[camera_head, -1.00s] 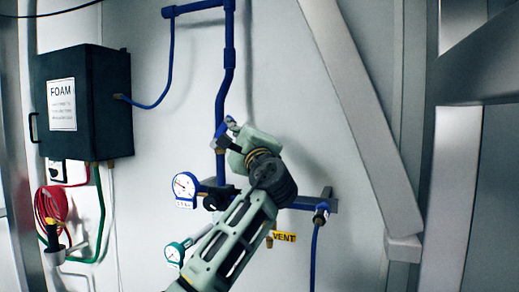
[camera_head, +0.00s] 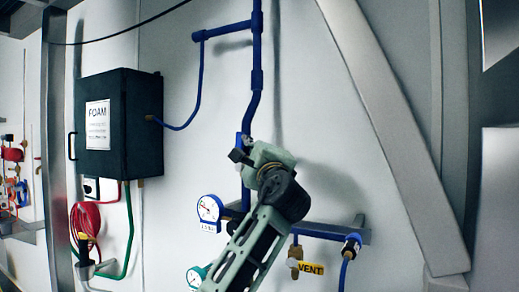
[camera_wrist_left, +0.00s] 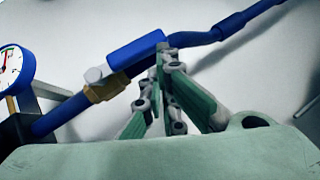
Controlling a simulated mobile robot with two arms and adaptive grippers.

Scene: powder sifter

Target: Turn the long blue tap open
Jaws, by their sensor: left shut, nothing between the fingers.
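The long blue tap (camera_wrist_left: 135,52) shows in the left wrist view as a blue lever on a brass valve body (camera_wrist_left: 104,92). The lever lies roughly along the blue pipe. In the head view the tap (camera_head: 239,141) is partly hidden by my left gripper. My left gripper (camera_head: 240,158) is shut and empty, at the vertical blue pipe just by the tap. In the left wrist view its fingertips (camera_wrist_left: 163,55) are close to the lever's right end; I cannot tell whether they touch it. My right gripper is not in view.
A white dial gauge (camera_head: 209,209) sits left of the pipe below the tap. A second gauge (camera_head: 197,277) is lower. A yellow VENT tag (camera_head: 311,268) hangs by a brass valve. The black FOAM box (camera_head: 120,122) is on the left. A diagonal beam (camera_head: 395,130) stands at right.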

